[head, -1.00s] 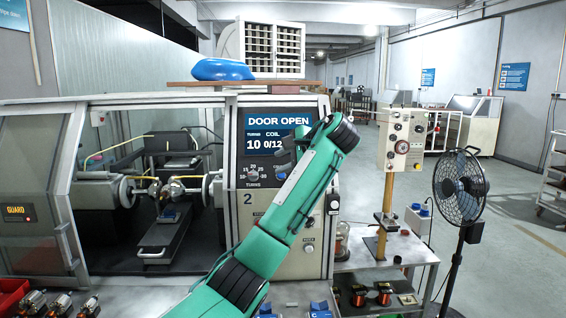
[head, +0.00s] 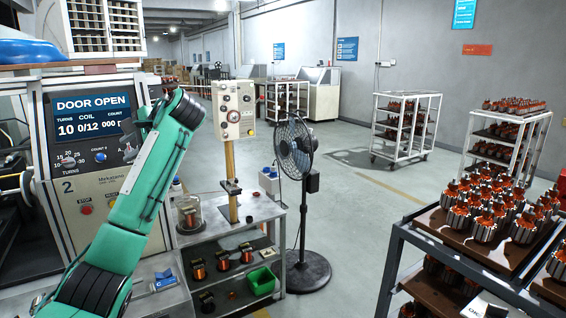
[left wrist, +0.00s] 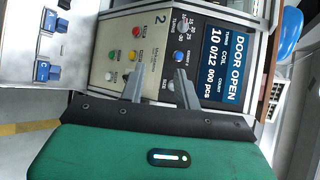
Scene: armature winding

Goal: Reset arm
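My left arm (head: 138,195), green with black joints, rises from the lower left in the head view. My left gripper (head: 143,118) is in front of the right side of the winding machine's control panel (head: 95,180), partly hidden by its own arm. In the left wrist view, the two grey fingers of the left gripper (left wrist: 159,84) stand apart with nothing between them. They point toward the panel's buttons and its screen (left wrist: 222,62), which reads DOOR OPEN. I cannot tell how close they are to the panel. My right gripper is in neither view.
A metal workbench (head: 232,210) with coils and a green bin (head: 261,281) stands right of the machine. A black fan (head: 293,150) stands beside it. A rack of wound armatures (head: 440,240) fills the lower right. The floor (head: 350,210) between is clear.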

